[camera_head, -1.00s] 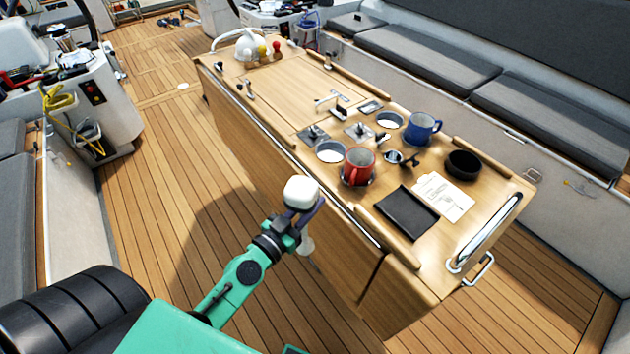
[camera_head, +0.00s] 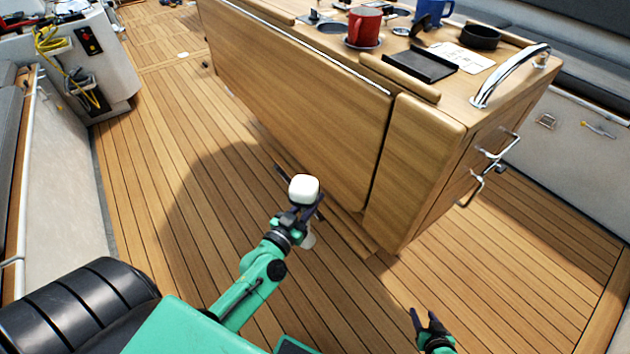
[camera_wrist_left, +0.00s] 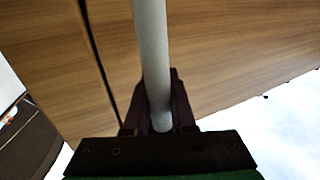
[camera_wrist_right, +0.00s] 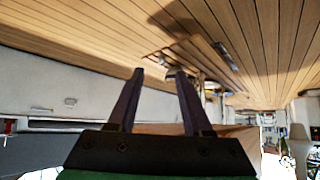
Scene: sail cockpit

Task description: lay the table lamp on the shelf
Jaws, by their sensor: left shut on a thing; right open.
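The table lamp (camera_head: 304,188) has a rounded white top and a paler part that shows below my left gripper (camera_head: 301,212). That gripper is shut on it, in front of the wooden cabinet-table's side. In the left wrist view the lamp's pale grey stem (camera_wrist_left: 151,50) runs between the fingers (camera_wrist_left: 155,100), with wood behind it. My right gripper (camera_head: 422,319) is open and empty at the lower right, over the deck. Its two spread fingers also show in the right wrist view (camera_wrist_right: 158,76). I cannot make out which surface is the shelf.
The wooden cabinet-table (camera_head: 300,115) stands ahead. On its top are a red mug (camera_head: 364,25), a blue mug (camera_head: 431,12), a black bowl (camera_head: 481,37) and a black tray (camera_head: 420,65). A steel rail (camera_head: 500,78) marks its right end. The plank deck (camera_head: 150,190) is clear to the left.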

